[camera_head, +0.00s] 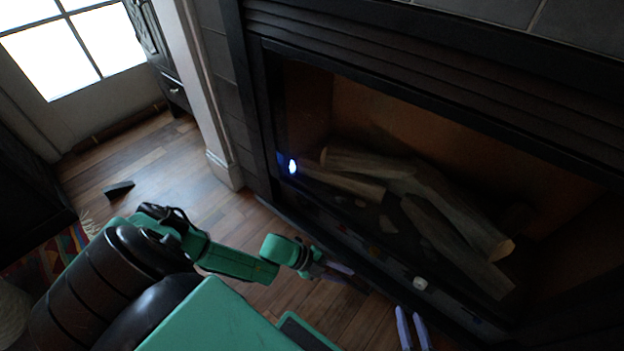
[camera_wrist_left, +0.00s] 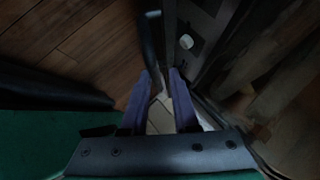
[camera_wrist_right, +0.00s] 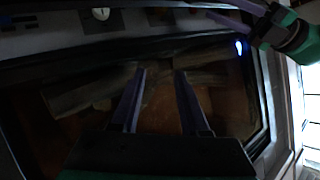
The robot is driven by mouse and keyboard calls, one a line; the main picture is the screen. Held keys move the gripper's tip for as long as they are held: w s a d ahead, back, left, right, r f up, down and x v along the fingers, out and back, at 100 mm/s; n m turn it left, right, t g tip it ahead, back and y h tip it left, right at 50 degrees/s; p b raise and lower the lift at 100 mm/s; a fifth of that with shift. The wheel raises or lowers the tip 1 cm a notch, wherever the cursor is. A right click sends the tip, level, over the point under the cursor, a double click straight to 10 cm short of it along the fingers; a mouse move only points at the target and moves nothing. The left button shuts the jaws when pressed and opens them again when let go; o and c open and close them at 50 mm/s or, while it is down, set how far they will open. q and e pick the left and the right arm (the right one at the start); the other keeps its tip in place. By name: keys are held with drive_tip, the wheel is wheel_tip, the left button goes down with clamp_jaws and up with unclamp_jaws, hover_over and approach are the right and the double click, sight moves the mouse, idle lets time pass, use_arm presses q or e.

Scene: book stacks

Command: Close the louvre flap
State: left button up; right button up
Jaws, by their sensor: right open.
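The dark louvre flap (camera_head: 378,289) appears as a narrow strip along the fireplace's lower front, standing out from the control panel; its exact angle is hard to tell in the dark. In the left wrist view its dark edge (camera_wrist_left: 151,45) runs down towards the fingertips. My left gripper (camera_head: 345,272) is low beside the flap, its fingers (camera_wrist_left: 161,75) apart; I cannot tell whether they touch it. My right gripper (camera_head: 410,312) is open in front of the fireplace's lower right. In the right wrist view its empty fingers (camera_wrist_right: 160,75) face the firebox.
The control panel (camera_head: 345,232) has a white knob (camera_head: 420,283) and a blue-white light (camera_head: 292,166) at the left. Logs (camera_head: 425,200) lie in the firebox. A white post (camera_head: 222,165) borders the fireplace on the left. Wooden floor (camera_head: 150,180) is mostly clear there.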

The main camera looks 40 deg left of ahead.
use_arm(q)
drive_tip(key=w+r+p+v, duration=0.1)
drive_tip(key=w+p+v, duration=0.1)
drive_tip(key=p+v, duration=0.4)
drive_tip(key=shift+v, duration=2.7)
use_arm(e)
drive_tip(key=s+d+r+n+g+h, duration=0.1)
drive_tip(key=d+r+g+h, duration=0.3)
drive_tip(key=d, duration=0.5)
drive_tip(key=shift+s+r+g, duration=0.55)
drive_tip(key=shift+r+g, duration=0.85)
use_arm(q)
drive_tip(key=shift+p, duration=0.35)
use_arm(e)
drive_tip(key=shift+r, duration=0.1)
drive_tip(key=shift+d, duration=0.1)
